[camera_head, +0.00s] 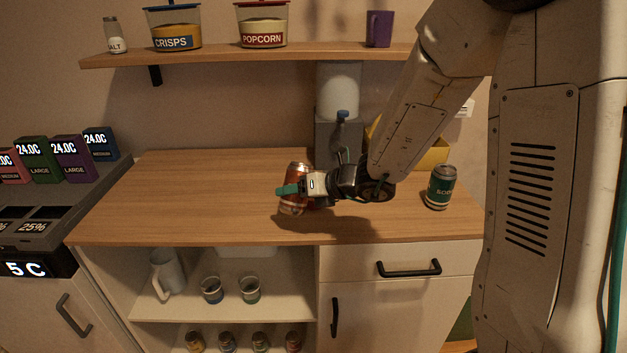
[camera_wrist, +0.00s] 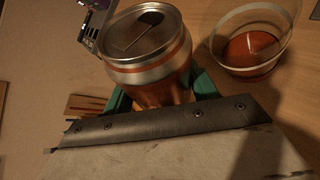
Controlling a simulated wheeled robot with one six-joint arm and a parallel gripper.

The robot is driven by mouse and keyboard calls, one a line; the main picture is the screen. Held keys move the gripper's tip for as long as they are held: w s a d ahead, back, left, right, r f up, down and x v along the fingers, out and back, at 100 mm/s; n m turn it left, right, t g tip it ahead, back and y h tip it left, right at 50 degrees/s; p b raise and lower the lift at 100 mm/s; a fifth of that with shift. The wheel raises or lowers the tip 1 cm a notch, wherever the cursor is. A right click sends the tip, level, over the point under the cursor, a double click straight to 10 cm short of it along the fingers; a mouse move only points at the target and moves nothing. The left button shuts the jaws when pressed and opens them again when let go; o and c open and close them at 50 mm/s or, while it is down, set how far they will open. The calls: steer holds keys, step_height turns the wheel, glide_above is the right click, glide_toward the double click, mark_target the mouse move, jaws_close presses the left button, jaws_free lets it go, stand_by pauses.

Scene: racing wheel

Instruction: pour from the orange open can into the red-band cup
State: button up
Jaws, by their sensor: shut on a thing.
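The orange can (camera_head: 297,171) is in my gripper (camera_head: 298,188) over the wooden counter. In the head view it leans slightly, and I cannot tell whether its base touches the counter. In the wrist view the can (camera_wrist: 158,78) sits between the teal fingers, with a dark opening on its silver top. A clear cup (camera_wrist: 284,22) stands to the right of the can, apart from it, with orange-red showing inside low down. I take it for the red-band cup; whether the red is band or liquid is unclear. The cup is hidden in the head view.
A green soda can (camera_head: 440,188) stands on the counter at the right. A grey dispenser (camera_head: 338,125) and a yellow box (camera_head: 434,154) are behind my arm. A wall shelf (camera_head: 220,54) hangs above. The counter's left part is clear.

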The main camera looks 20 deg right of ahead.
mark_target(300, 208)
steer(key=shift+s+a+f, duration=0.1)
steer(key=shift+f, duration=0.7)
steer(key=shift+s+a+f+n+t+h+b, duration=0.3)
steer(key=shift+a+f+n+t+h, duration=0.15)
steer(key=shift+f+n, duration=0.2)
steer(key=shift+s+a+f+n+t+h+b, duration=0.1)
steer(key=shift+s+a+n+t+h+b, duration=0.1)
steer(key=shift+n+t+h+b, duration=0.3)
steer(key=shift+s+a+f+n+t+h+b, duration=0.1)
steer(key=shift+s+a+n+t+h, duration=0.2)
steer(key=shift+n, duration=0.35)
steer(key=shift+y, duration=0.25)
steer(key=shift+w+d+r, duration=0.1)
steer(key=shift+d+r, duration=0.05)
steer(key=shift+r, duration=2.4)
